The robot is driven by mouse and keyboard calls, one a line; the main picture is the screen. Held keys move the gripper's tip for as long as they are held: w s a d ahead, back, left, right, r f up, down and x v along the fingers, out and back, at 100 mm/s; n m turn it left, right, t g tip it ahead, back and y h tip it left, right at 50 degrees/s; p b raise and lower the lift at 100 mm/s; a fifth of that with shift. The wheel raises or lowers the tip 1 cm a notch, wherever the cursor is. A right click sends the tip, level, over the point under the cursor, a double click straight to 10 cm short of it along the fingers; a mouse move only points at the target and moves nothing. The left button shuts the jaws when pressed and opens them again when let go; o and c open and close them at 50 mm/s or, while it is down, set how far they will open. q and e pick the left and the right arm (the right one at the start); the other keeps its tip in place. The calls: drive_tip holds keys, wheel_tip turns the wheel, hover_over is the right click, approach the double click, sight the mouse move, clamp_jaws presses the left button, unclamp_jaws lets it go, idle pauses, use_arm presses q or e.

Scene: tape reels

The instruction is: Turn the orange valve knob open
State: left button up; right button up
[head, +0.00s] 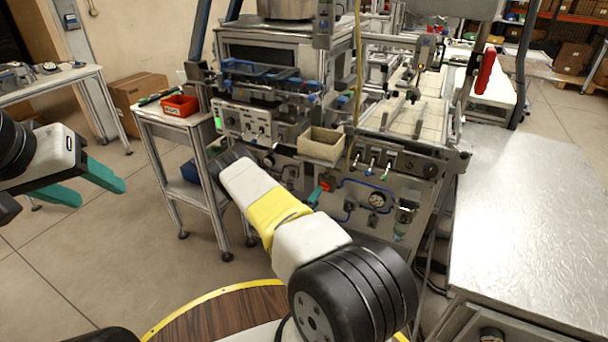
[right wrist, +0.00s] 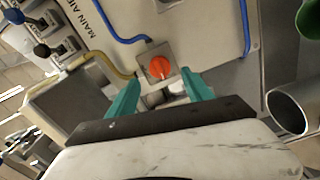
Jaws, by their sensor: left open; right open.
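The orange valve knob (right wrist: 160,67) sits on a square grey plate on the machine's light panel, with a blue tube above it and a yellow tube at its left. In the head view the knob (head: 326,184) is a small orange-red spot, partly hidden by my right gripper (head: 315,195). In the right wrist view my right gripper (right wrist: 160,92) is open, its teal fingers either side of and just below the knob; I see no contact. My left gripper (head: 98,190) is open and empty at the far left, well away from the panel.
A beige open box (head: 320,146) juts out above the knob. A pressure gauge (head: 376,198) and blue tubing are right of it. A side table with a red bin (head: 180,106) stands left; a metal table (head: 530,200) stands right. A metal cylinder (right wrist: 287,112) is near the right gripper.

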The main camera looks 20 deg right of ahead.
sight(324, 187)
drive_tip(key=x, duration=0.6)
clamp_jaws()
